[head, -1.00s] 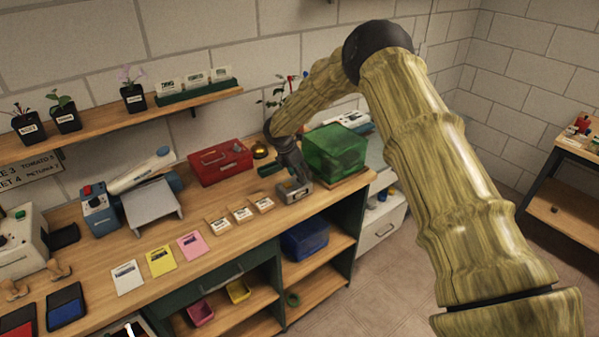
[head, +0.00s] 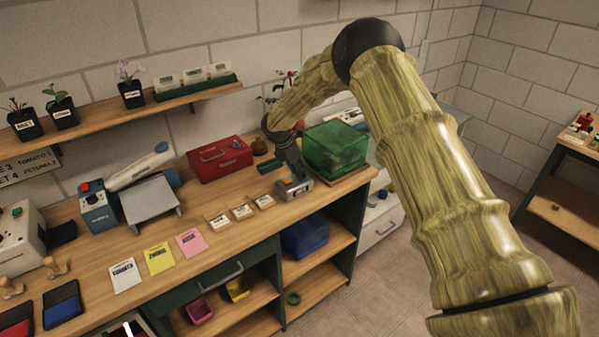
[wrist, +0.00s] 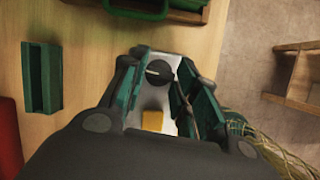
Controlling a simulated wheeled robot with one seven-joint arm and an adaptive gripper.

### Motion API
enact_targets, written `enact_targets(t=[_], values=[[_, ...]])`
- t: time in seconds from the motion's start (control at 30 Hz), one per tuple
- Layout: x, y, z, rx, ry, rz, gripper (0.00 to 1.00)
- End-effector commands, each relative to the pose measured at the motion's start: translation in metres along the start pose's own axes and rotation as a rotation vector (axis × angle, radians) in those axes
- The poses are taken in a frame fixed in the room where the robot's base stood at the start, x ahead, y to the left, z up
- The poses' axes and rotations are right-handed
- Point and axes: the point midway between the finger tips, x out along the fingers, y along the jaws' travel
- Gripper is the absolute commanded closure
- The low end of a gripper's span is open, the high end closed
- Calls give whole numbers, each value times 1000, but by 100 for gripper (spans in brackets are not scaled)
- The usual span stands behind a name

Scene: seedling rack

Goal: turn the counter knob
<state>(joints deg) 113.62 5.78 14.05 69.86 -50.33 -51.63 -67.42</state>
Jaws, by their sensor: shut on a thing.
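The counter (head: 296,190) is a small grey metal box on the bench, left of the green clear box. Its dark round knob (wrist: 160,74) with a pale pointer line shows in the wrist view, above a yellow patch on the counter's face. My gripper (wrist: 164,72) points down at the counter, with its green-lined fingers on both sides of the knob, shut on it. In the head view my gripper (head: 291,172) hides the knob, and finger contact is too small to make out there.
A green clear box (head: 335,148) stands close on the right and a green channel-shaped block (wrist: 42,77) lies to the left. A red toolbox (head: 220,158) is farther left. The bench's right edge is near.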

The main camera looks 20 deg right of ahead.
Motion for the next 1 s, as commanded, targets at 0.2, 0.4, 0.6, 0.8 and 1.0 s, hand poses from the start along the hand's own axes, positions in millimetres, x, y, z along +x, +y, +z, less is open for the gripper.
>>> enact_targets(t=[0.2,0.4,0.6,0.8,1.0], values=[[5,2,-2,167,-2,-68,94],[5,4,-2,343,0,-142,94],[6,5,-2,519,0,-216,94],[6,6,0,694,1,-289,94],[6,7,1,870,1,-363,94]])
